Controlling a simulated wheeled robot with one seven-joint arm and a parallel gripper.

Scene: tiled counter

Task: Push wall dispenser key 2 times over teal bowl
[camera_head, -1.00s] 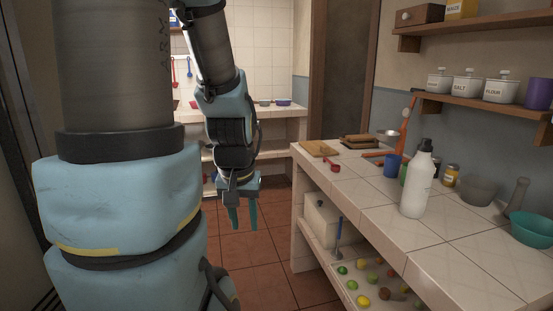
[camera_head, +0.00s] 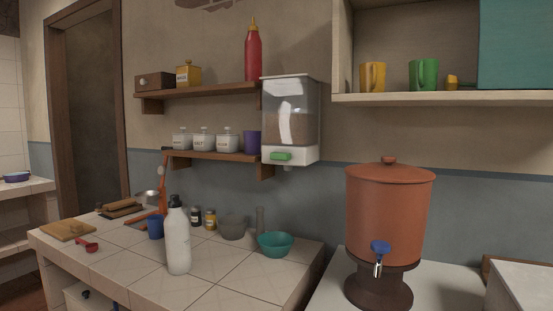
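The wall dispenser (camera_head: 291,112) hangs on the wall right of the shelves. It has a clear container part filled with brown contents and a white base. Its green key (camera_head: 281,156) is on the front of the base. The teal bowl (camera_head: 275,244) stands upright on the tiled counter, below the dispenser and slightly to its left; I see nothing in it. My gripper is out of view now, so its state does not show.
On the tiled counter (camera_head: 215,296), a white bottle (camera_head: 178,240) stands left of the teal bowl. A grey bowl (camera_head: 233,227) and a pestle-like object (camera_head: 260,221) stand beside it. A clay water pot (camera_head: 388,213) with a blue tap is at right. Shelves (camera_head: 208,155) flank the dispenser.

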